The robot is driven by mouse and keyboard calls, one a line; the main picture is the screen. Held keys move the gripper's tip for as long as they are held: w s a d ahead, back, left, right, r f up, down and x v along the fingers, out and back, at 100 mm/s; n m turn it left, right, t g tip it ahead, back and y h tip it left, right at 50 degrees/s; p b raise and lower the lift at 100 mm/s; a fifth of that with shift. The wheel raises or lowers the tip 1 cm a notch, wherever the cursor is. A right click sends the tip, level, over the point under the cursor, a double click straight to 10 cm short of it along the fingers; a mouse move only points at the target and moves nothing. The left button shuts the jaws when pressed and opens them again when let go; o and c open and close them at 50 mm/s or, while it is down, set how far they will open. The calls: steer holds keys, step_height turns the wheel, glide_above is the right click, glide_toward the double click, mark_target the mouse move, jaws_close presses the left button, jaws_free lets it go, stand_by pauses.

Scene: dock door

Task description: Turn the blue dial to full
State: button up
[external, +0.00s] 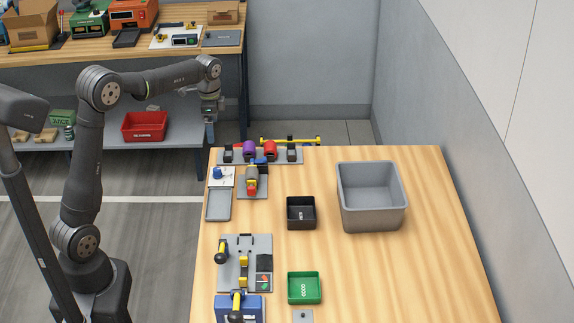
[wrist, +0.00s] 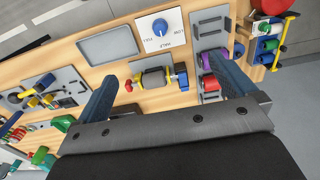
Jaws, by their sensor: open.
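The blue dial (external: 217,173) sits on a white square plate near the left edge of the wooden table. In the wrist view the dial (wrist: 160,27) shows at the top, with lettering around it on the plate (wrist: 172,46); I cannot tell exactly where its pointer stands. My gripper (external: 210,138) hangs above and behind the table's far left corner, apart from the dial. In the wrist view my gripper (wrist: 165,82) has its two blue-grey fingers spread wide with nothing held between them, and the dial lies beyond the fingertips.
A grey tray (external: 218,206) lies beside the dial plate. A fixture with a yellow and red part (external: 252,183) stands right of it, and a rack with purple and red rollers (external: 262,155) behind. A black box (external: 301,213), green box (external: 305,288) and grey bin (external: 371,197) stand farther right.

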steer(key=shift+r, duration=0.6)
steer(key=shift+c, duration=0.2)
